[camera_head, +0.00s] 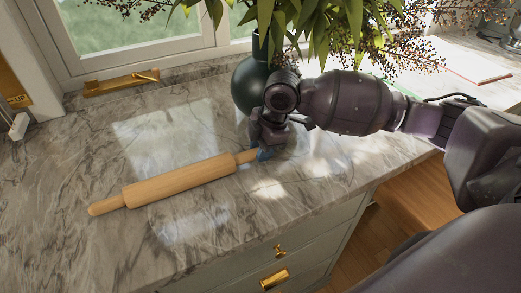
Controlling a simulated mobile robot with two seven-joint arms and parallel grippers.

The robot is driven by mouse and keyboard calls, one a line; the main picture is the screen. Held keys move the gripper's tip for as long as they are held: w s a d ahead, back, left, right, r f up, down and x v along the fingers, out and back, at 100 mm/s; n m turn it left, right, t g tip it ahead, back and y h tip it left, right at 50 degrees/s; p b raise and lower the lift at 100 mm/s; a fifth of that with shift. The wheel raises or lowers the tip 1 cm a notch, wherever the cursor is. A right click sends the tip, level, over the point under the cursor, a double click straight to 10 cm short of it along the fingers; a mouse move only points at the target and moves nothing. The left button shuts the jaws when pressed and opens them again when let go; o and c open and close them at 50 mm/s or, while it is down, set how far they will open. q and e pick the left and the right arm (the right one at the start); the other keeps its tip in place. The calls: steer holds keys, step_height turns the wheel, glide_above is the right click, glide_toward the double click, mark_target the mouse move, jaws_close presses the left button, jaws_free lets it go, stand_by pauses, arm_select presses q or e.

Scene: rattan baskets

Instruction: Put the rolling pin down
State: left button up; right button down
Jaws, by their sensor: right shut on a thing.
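A wooden rolling pin (180,181) lies across the marble counter, its free handle at the lower left. Its right handle runs to my right gripper (262,153), which is shut on that end. The pin looks level with the counter, close to or touching the surface; I cannot tell exactly which. The fingertips are small and partly hidden under the wrist. My left gripper does not show.
A dark round vase (246,86) with leafy branches stands right behind my right gripper. A window (150,35) with a brass handle is at the back left. The marble counter (60,185) is clear left and in front of the pin. Drawers (250,262) lie below its front edge.

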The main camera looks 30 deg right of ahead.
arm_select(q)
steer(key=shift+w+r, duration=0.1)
arm_select(e)
steer(key=shift+f, duration=0.15)
steer(key=c, duration=0.9)
jaws_free()
arm_select(q)
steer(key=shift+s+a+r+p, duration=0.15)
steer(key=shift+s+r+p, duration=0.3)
steer(key=shift+p, duration=0.7)
arm_select(e)
steer(key=v, duration=1.2)
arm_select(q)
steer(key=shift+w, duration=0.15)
